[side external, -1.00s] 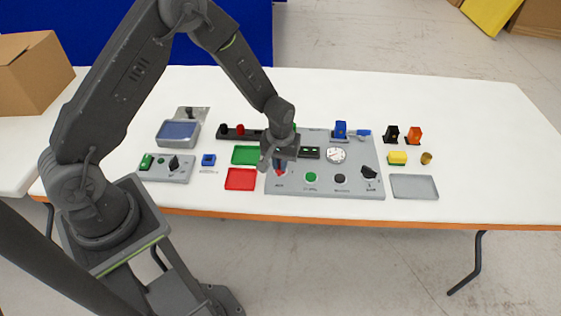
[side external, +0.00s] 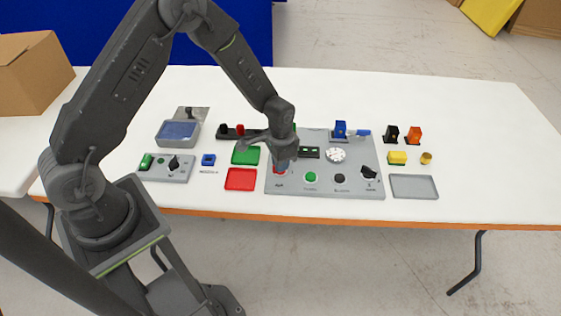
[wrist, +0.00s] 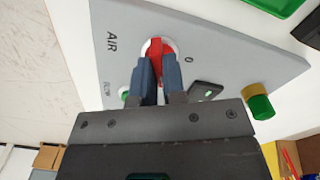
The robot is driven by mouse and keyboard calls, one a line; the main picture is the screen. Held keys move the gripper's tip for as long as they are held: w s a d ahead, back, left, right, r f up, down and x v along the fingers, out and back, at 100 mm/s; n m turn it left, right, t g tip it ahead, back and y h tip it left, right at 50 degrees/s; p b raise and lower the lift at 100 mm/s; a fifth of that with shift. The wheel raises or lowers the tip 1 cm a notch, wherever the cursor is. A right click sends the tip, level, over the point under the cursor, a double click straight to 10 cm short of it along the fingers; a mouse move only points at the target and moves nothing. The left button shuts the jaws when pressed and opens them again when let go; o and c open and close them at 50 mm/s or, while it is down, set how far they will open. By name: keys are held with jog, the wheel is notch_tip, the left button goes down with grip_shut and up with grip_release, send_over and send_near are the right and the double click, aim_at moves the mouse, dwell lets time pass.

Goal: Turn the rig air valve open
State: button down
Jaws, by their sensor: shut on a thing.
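The rig air valve is a red handle (wrist: 156,47) on a round white base in the grey panel, with the label AIR on one side and a 0 mark on the other. My gripper (wrist: 158,70) is shut on the red handle, with one blue-grey finger on each side. The handle runs roughly up and down in the wrist view. In the side external view my gripper (side external: 281,167) reaches down to the panel's left front corner, hiding most of the valve.
The grey panel (side external: 322,187) also carries a green button (side external: 310,177), a dark button (side external: 340,178), a black knob (side external: 368,172) and a white dial (side external: 336,155). Red (side external: 241,178) and green (side external: 246,155) trays lie to its left. The table's right end is clear.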

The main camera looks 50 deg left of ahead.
jog(key=m, duration=0.5)
jog(key=shift+m, duration=0.3)
dwell(0.4)
jog(key=c, duration=1.2)
grip_release()
jog(key=shift+r, duration=0.15)
notch_tip(320, 180, up, 14)
jog(key=shift+f, duration=0.2)
